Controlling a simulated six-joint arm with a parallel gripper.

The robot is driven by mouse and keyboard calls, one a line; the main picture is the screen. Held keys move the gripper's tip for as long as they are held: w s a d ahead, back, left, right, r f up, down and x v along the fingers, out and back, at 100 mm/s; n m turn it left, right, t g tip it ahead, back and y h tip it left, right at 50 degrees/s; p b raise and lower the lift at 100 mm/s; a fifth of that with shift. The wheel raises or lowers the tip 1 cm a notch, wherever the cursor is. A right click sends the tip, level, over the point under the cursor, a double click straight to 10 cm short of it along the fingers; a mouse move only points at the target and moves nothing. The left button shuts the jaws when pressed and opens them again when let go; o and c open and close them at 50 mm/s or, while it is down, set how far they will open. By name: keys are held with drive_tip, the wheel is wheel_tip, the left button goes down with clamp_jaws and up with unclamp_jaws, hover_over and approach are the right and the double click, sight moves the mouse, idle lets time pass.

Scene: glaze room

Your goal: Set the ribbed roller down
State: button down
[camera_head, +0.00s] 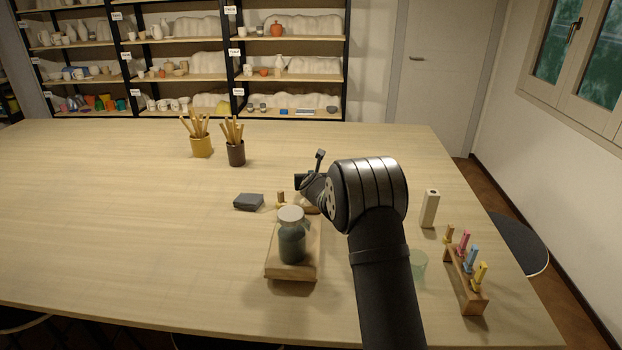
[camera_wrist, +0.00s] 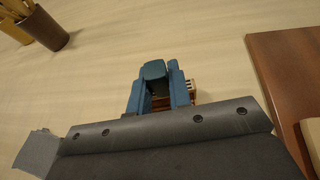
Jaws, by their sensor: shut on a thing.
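My gripper (camera_wrist: 153,82) shows its blue fingers in the wrist view, shut on the ribbed roller (camera_wrist: 194,88). Only a small part of the roller, with dark ribs, shows beside and between the fingers; the rest is hidden. In the head view a small tan piece (camera_head: 281,199), apparently the roller, shows low over the table, left of my wrist and behind the jar. My fingers are mostly hidden there by the arm. I cannot tell whether the roller touches the table (camera_head: 120,225).
A lidded jar (camera_head: 292,243) stands on a wooden board (camera_head: 277,272) in front of my gripper. A grey block (camera_head: 248,202) lies left. Two tool cups (camera_head: 201,147) (camera_head: 236,154) stand behind. A rack (camera_head: 470,291) of colored tools and a pale block (camera_head: 429,209) are right. The left table is clear.

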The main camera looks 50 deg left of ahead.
drive_tip(key=shift+f, duration=0.65)
drive_tip(key=c, duration=1.3)
unclamp_jaws()
drive_tip(key=shift+d+f, duration=0.1)
drive_tip(key=shift+f, duration=0.05)
drive_tip(key=shift+r, duration=0.55)
drive_tip(key=v, duration=0.6)
drive_tip(key=shift+s+d+r, duration=0.25)
drive_tip(key=shift+o, duration=0.3)
drive_tip(key=shift+s+d+r, duration=0.15)
drive_tip(key=shift+s+d, duration=0.05)
drive_tip(key=shift+d, duration=0.05)
